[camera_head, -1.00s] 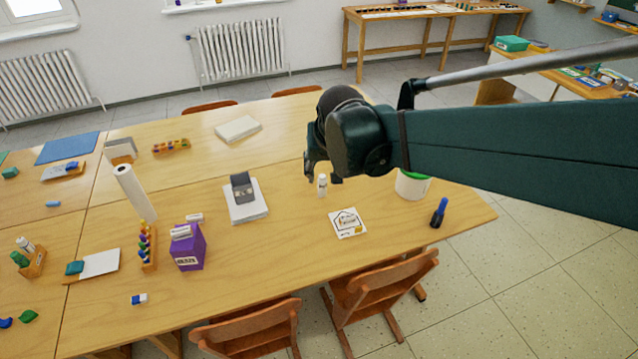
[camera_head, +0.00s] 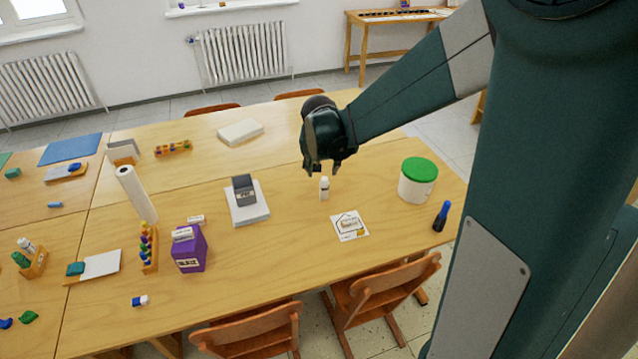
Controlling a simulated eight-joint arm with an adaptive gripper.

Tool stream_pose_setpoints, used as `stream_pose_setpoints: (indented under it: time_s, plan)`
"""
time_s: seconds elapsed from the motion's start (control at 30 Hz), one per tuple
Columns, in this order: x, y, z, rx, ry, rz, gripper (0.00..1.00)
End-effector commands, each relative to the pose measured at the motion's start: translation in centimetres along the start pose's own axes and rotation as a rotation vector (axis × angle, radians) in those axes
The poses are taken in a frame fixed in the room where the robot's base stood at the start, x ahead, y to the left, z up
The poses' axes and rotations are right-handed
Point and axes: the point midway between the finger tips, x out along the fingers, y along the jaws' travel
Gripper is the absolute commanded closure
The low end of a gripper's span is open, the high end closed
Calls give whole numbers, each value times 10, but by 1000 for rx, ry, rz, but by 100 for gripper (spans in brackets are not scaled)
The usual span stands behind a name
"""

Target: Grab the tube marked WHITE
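A small white tube or bottle (camera_head: 324,188) stands upright on the wooden table (camera_head: 280,250); its label is too small to read. My gripper (camera_head: 322,171) points down just above and behind it in the picture, with two fingertips apart and nothing seen between them. I cannot tell whether the fingers touch the tube; it appears just below them. Another white tube-like item (camera_head: 27,245) stands in a wooden holder at the far left, its marking unreadable.
A white bucket with a green lid (camera_head: 418,180) and a blue bottle (camera_head: 440,217) stand to the right. A printed card (camera_head: 349,226) lies in front. A grey box on a white block (camera_head: 245,195), a purple box (camera_head: 189,249) and a paper roll (camera_head: 136,194) stand left.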

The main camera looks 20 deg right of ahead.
Motion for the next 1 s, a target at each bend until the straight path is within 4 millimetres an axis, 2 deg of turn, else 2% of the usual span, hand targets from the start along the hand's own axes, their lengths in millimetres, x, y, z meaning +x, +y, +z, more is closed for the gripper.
stream_pose_setpoints:
  time_s: [0.03,0.4,0.6,0.8,1.0]
  plan:
    - [11,-2,-4,9,-2,6,60]
    - [85,-7,-20,85,-21,50,60]
    - [117,-8,-23,116,-27,71,60]
    - [130,-8,-24,131,-30,79,60]
    - [132,-8,-24,132,-30,80,60]
